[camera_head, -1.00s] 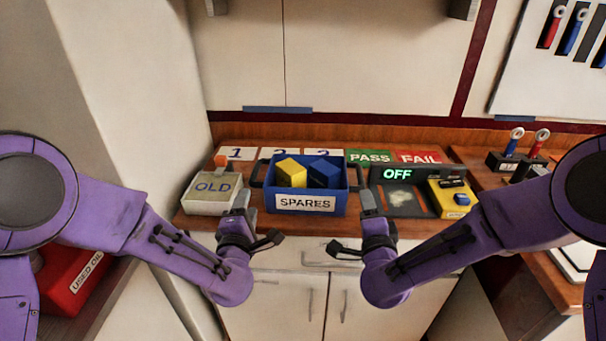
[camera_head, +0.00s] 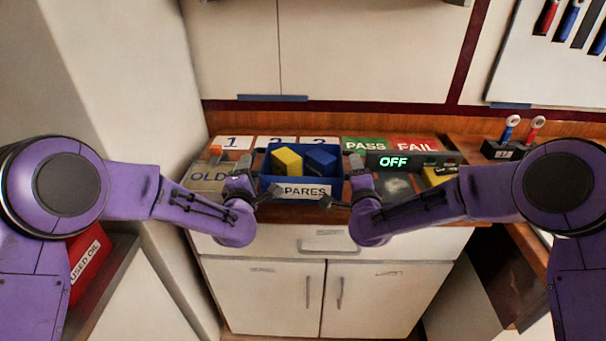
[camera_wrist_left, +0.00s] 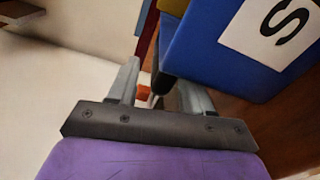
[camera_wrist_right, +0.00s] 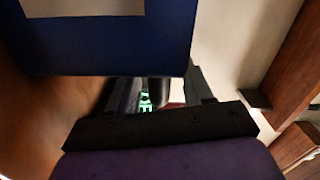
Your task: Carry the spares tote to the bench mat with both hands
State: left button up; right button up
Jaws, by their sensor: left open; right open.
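The blue spares tote (camera_head: 336,185) stands on the wooden counter, with a yellow block (camera_head: 286,160) and a blue block (camera_head: 320,161) inside. My left gripper (camera_head: 243,174) is open at its left side, and my right gripper (camera_head: 358,171) is open at its right side. In the left wrist view the tote (camera_wrist_left: 215,60) fills the upper right, with a dark handle end between the open fingers. In the right wrist view the tote (camera_wrist_right: 110,45) is at the upper left, with a dark handle part between the fingers. I cannot make out the bench mat for certain.
The OLD bin (camera_head: 205,178) is left of the tote, partly behind my left arm. Numbered cards and PASS (camera_head: 365,145) and FAIL (camera_head: 415,146) cards lie behind. A tester showing OFF (camera_head: 393,161) is close on the right. A tool holder (camera_head: 503,150) stands further right.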

pick_arm(q)
jog(key=shift+w, duration=0.7)
pick_arm(e)
jog(key=shift+w, duration=0.7)
pick_arm(q)
grip_shut()
pick_arm(e)
grip_shut()
pick_arm(q)
jog(key=shift+r, duration=0.15)
